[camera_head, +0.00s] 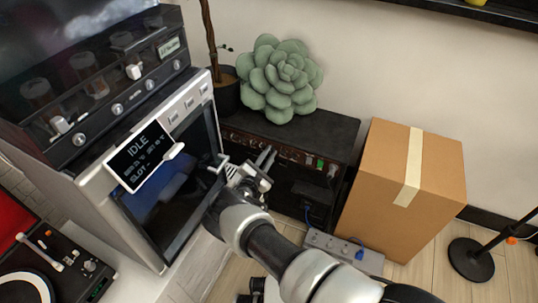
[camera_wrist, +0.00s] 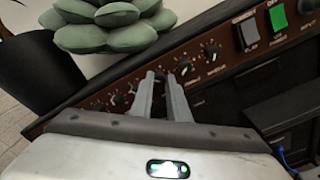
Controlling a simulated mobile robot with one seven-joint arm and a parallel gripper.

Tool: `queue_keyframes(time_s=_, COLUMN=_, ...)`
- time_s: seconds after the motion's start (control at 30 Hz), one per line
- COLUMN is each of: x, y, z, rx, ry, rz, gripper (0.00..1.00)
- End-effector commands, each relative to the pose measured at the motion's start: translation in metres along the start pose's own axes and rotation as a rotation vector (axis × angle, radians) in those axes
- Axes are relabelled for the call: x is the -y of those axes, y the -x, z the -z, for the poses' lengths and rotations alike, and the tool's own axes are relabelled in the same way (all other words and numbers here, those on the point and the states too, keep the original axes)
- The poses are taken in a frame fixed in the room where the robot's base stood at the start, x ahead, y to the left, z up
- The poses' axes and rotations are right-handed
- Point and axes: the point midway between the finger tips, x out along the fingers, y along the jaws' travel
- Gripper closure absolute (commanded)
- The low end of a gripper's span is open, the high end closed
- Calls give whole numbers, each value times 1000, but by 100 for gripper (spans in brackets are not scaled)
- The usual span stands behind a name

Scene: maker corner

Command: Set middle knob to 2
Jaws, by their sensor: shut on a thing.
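The black amplifier (camera_head: 315,133) has a brown front panel with a row of small dark knobs with white marks. In the wrist view the panel (camera_wrist: 226,62) runs diagonally. Two knobs (camera_wrist: 186,68) show right of my fingers, and others (camera_wrist: 117,100) show to the left. My gripper (camera_head: 268,158) reaches the panel in the head view. In the wrist view my gripper (camera_wrist: 163,80) has its fingers close together at the panel, shut on a knob mostly hidden between them. The held knob's pointer and the numbers cannot be read.
A green succulent (camera_head: 280,80) sits on the amplifier. A cardboard box (camera_head: 440,180) stands to the right, with a power strip (camera_head: 343,251) on the floor before it. A machine with a display reading IDLE (camera_head: 141,155) stands close at the left. A green switch (camera_wrist: 278,17) is on the panel.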

Motion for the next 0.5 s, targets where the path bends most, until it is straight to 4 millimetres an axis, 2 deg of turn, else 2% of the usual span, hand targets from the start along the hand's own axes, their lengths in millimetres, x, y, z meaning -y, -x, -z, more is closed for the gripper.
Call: queue_keyframes(time_s=0.5, x=-1, y=1, z=1, rx=-2, ry=450, rz=-2, gripper=100)
